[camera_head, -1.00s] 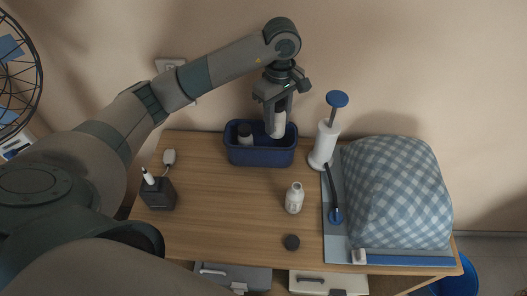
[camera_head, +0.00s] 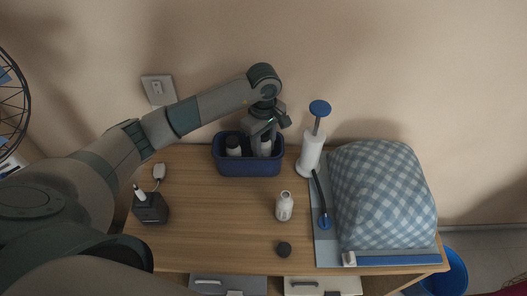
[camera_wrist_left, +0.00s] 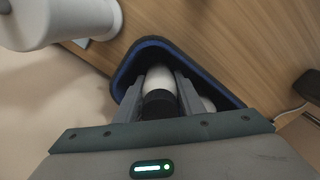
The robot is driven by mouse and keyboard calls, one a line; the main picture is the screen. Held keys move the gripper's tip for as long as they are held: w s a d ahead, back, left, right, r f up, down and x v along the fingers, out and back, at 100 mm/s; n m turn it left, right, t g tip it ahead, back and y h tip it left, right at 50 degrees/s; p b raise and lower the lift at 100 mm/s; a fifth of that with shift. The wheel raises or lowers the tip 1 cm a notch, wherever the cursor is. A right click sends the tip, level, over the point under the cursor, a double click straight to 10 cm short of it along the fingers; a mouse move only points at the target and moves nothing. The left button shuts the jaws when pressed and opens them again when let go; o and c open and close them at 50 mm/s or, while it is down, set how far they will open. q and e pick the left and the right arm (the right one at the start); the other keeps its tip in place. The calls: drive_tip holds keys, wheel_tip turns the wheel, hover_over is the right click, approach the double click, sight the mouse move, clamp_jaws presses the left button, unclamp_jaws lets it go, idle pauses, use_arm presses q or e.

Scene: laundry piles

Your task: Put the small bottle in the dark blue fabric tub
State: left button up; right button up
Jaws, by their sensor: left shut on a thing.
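The dark blue fabric tub (camera_head: 250,169) stands at the back of the wooden table, against the wall. My left gripper (camera_head: 264,142) reaches down over its right part and is shut on a white bottle (camera_head: 266,149). In the left wrist view the held bottle (camera_wrist_left: 159,80) has a dark cap and sits between the fingers, its body inside the tub's rim (camera_wrist_left: 132,62). Whether it touches the tub floor is hidden. Another dark-capped bottle (camera_head: 233,147) stands in the tub's left part. A white bottle (camera_head: 284,207) stands on the table. My right gripper is not in view.
A white pump with a blue knob (camera_head: 311,152) stands close right of the tub. A checked cloth-covered bundle (camera_head: 381,196) fills the table's right side.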

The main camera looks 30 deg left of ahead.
sight(263, 153)
use_arm(q)
wheel_tip(263, 153, down, 2)
drive_tip(key=shift+f+p, duration=0.25)
drive_tip(key=shift+p, duration=0.15)
drive_tip(key=shift+f, duration=0.1)
drive_tip(key=shift+f+b, duration=0.15)
drive_tip(key=shift+b, duration=0.15)
drive_tip(key=o, duration=0.8)
